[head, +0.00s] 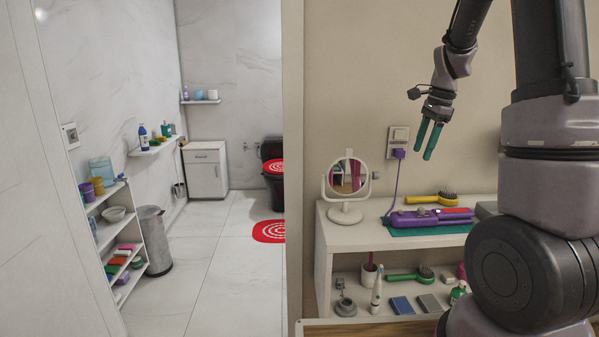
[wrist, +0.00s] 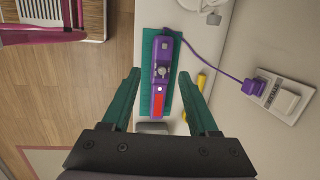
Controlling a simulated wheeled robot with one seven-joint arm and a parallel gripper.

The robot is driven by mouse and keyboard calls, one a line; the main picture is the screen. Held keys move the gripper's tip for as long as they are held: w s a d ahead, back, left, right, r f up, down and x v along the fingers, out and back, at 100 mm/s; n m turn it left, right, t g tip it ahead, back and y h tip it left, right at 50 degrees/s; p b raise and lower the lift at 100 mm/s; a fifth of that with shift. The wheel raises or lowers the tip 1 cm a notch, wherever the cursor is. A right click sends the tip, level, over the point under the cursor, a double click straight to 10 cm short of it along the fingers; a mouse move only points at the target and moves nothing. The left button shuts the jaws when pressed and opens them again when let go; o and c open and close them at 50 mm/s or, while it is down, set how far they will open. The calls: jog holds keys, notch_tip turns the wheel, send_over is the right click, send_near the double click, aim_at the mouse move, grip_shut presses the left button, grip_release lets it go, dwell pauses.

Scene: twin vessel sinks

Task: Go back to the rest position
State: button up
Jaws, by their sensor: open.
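My gripper (head: 428,139) hangs in the air above the white shelf unit in the head view, its two green fingers pointing down. It is open and empty. In the wrist view its fingers (wrist: 162,95) are spread wide, with a purple hair straightener (wrist: 160,78) seen below between them. The straightener (head: 425,218) lies on a green mat (head: 400,232) on the shelf top, well below my fingertips and not touched. Its purple cord runs up to a plug (head: 398,153) at the wall outlet.
A round mirror (head: 347,190) stands left of the straightener, and a yellow hairbrush (head: 433,198) lies behind it. The lower shelf holds a green brush (head: 410,275), a toothbrush (head: 376,290) and boxes. A wall edge (head: 292,150) separates the tiled room at left, where the floor is largely clear.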

jog(key=s+a+r+n+t, duration=0.2)
jog(key=s+a+r+n, duration=0.1)
jog(key=s, duration=0.4)
jog(key=s+a+r+n+t, duration=0.2)
jog(key=s+a+r+n, duration=0.2)
jog(key=s, duration=0.4)
jog(key=s+a+r+n+t, duration=0.1)
jog(key=s+a+r+n, duration=0.3)
jog(key=s, duration=0.4)
jog(key=shift+r+n+t, duration=0.4)
jog(key=shift+r+n, duration=0.5)
jog(key=shift+n, duration=0.3)
